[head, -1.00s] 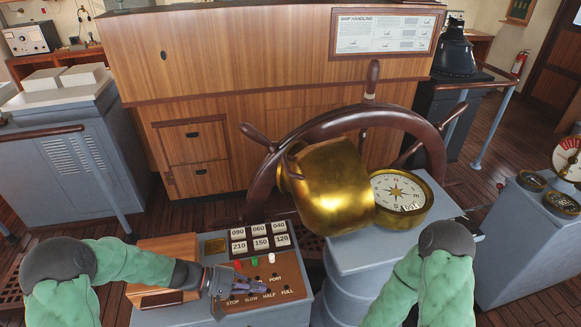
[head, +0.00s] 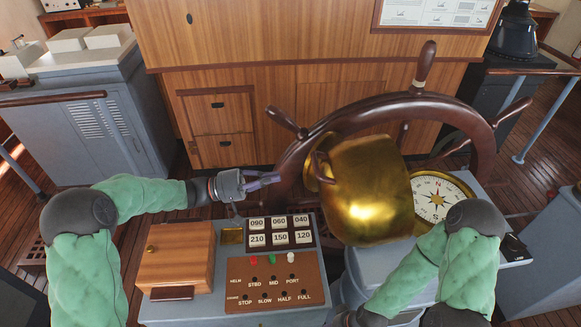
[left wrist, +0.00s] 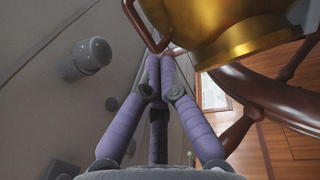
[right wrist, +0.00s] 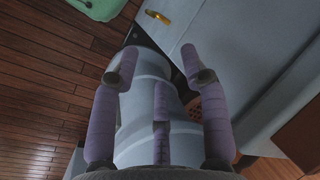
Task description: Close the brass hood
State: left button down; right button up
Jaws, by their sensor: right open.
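The brass hood (head: 372,192) is tipped open to the left of the compass (head: 438,198), whose dial is uncovered. A bar handle (head: 319,168) stands out from the hood's left side. My left gripper (head: 278,179) is left of that handle, its purple fingers pointing right. In the left wrist view the fingertips (left wrist: 160,57) are together with nothing seen between them, just below the handle (left wrist: 146,28) and the hood (left wrist: 235,35). My right gripper (right wrist: 159,58) is open and empty in the right wrist view, over the grey pedestal (right wrist: 150,125).
The wooden ship's wheel (head: 485,135) stands close behind the hood. A console with number tiles (head: 280,232), switches and a wooden box (head: 176,258) is below my left gripper. A wooden cabinet (head: 300,45) stands behind. A grey cabinet (head: 90,120) is at left.

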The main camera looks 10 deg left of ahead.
aim_at(332, 166)
pick_arm(q)
jog(key=p+x, duration=0.1)
jog(key=x, duration=1.2)
jog(key=shift+r+p, duration=0.1)
jog(key=shift+p, duration=0.2)
